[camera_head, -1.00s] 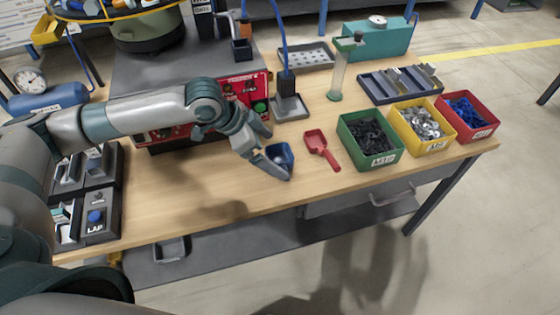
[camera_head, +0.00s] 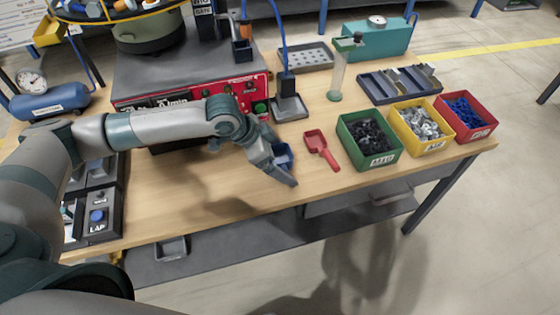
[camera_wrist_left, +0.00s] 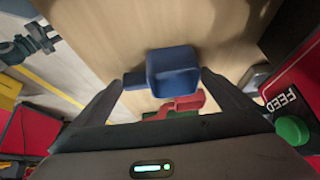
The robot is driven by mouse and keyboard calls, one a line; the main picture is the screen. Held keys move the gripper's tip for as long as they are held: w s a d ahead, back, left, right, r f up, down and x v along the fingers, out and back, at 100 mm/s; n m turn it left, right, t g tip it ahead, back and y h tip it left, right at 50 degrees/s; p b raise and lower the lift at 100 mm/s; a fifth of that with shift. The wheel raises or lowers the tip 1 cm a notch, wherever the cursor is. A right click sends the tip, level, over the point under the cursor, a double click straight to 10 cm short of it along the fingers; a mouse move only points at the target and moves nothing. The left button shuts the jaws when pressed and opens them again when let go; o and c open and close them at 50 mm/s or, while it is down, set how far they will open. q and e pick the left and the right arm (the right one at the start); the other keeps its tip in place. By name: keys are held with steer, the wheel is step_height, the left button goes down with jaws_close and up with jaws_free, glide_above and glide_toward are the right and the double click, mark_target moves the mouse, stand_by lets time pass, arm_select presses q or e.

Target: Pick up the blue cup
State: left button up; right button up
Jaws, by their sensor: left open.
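The blue cup (camera_head: 284,155) stands on the wooden table near its front edge, partly hidden behind my left gripper (camera_head: 283,169) in the head view. In the left wrist view the blue cup (camera_wrist_left: 173,72) shows its open top and a short tab on its left side. It lies between the two fingertips of my left gripper (camera_wrist_left: 162,82), with the fingers spread on either side. The gripper is open; whether a finger touches the cup cannot be told. My right gripper is not in view.
A red scoop (camera_head: 322,149) lies just right of the cup. Green (camera_head: 382,160), yellow (camera_head: 437,146) and red (camera_head: 483,137) bins of parts stand farther right. The red feeder control box (camera_head: 258,90) is behind the gripper. The table front left of the cup is clear.

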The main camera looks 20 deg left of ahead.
mark_target(293, 157)
arm_select(q)
steer(key=c, duration=1)
steer(key=shift+r, duration=0.15)
steer(key=shift+c, duration=0.2)
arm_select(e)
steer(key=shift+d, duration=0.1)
arm_select(q)
steer(key=shift+r, duration=0.45)
steer(key=r, duration=0.3)
steer(key=shift+d+r+b, duration=0.15)
steer(key=shift+d+b, duration=0.1)
steer(key=shift+b, duration=0.15)
steer(key=s+d+r+b, duration=0.1)
steer(key=s+d+r, duration=0.3)
steer(key=d, duration=0.6)
step_height(293, 157, up, 3)
steer(key=shift+d+f, duration=0.15)
steer(key=shift+d, duration=0.05)
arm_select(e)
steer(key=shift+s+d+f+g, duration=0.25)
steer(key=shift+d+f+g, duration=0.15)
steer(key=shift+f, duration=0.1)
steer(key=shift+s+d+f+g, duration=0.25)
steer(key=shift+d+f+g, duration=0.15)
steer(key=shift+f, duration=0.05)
